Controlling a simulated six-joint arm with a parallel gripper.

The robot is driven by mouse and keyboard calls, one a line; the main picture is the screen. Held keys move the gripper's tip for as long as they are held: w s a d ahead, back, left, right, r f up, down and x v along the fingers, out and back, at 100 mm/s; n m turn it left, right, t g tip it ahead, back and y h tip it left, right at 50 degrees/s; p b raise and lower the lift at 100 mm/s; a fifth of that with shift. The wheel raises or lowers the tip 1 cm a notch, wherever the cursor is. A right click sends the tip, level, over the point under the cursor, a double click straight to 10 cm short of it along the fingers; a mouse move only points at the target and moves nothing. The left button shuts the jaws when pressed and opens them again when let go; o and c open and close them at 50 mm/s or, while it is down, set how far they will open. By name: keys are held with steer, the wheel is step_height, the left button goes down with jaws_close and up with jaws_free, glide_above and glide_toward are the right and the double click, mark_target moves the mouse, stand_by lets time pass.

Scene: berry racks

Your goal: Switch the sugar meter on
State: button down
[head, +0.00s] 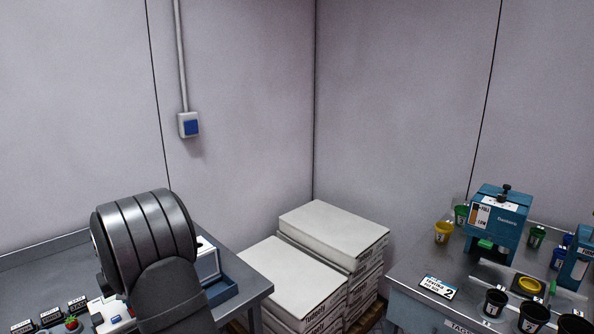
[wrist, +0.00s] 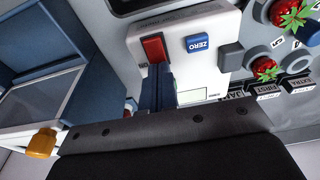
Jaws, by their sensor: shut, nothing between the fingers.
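The sugar meter (wrist: 215,64) is a white box in the wrist view. A red switch (wrist: 153,49) and a blue button marked ZERO (wrist: 199,43) sit on its face. My gripper (wrist: 158,72) is shut and empty, its tips right at the near edge of the red switch. I cannot tell whether they touch it. Its fingers hide part of the meter's face. In the head view part of the white meter (head: 104,312) shows on the left table, beside my arm, which hides the gripper.
Strawberries (wrist: 264,69) and small dark label blocks (wrist: 268,89) lie right of the meter in the wrist view. A blue tray (head: 222,291) stands on the left table (head: 255,285). Stacked white cartons (head: 335,228) and a right table (head: 410,278) with blue devices and cups lie beyond.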

steer(key=shift+f, duration=0.15)
steer(key=shift+r, duration=3.5)
step_height(320, 180, down, 7)
steer(key=shift+r, duration=0.1)
